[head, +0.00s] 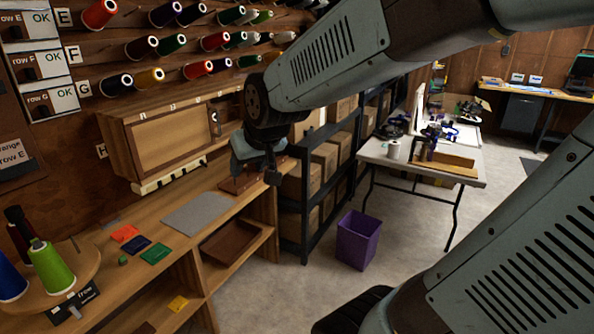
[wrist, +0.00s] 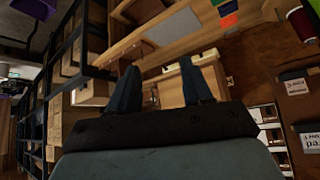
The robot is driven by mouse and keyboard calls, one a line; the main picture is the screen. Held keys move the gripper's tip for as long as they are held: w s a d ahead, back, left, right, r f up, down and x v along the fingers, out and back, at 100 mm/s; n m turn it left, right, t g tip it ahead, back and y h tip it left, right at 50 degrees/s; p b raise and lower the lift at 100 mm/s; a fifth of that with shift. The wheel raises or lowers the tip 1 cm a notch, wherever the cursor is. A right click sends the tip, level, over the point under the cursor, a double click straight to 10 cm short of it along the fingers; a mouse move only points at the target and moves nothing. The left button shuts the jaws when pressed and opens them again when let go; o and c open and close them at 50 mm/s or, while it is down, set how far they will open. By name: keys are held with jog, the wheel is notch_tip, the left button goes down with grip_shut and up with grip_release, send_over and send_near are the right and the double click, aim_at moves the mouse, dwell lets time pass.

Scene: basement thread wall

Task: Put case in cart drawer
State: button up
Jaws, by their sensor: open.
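My gripper (head: 258,174) hangs in front of the right end of the wooden wall cabinet (head: 170,140), above the bench. In the wrist view my gripper (wrist: 159,68) has its two dark fingers spread wide with nothing between them; the cabinet shows behind them. I cannot pick out a case for certain. A brown wooden piece (head: 240,184) lies on the bench below my gripper and is partly hidden by it. No cart drawer shows clearly in either view.
The bench (head: 190,190) holds a grey mat (head: 199,213) and coloured cards (head: 155,254). A brown tray (head: 230,240) sits below. Thread cones (head: 52,268) stand left. A boxed shelf rack (head: 320,180), purple bin (head: 357,240) and white table (head: 420,160) stand right. Floor between them is clear.

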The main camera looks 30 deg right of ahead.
jog(key=shift+o, duration=0.4)
jog(key=s+d+r+g, duration=0.1)
jog(key=s+d, duration=0.1)
jog(key=s, duration=0.4)
jog(key=s+d+r+m+h, duration=0.1)
jog(key=s+d+r, duration=0.1)
jog(key=s, duration=0.4)
jog(key=shift+s+d+g, duration=0.25)
jog(key=shift+d+g, duration=0.1)
jog(key=shift+g, duration=0.05)
jog(key=shift+o, duration=0.4)
jog(key=shift+s+r, duration=0.1)
jog(key=shift+s, duration=0.1)
jog(key=shift+c, duration=1.4)
jog(key=shift+d, duration=0.2)
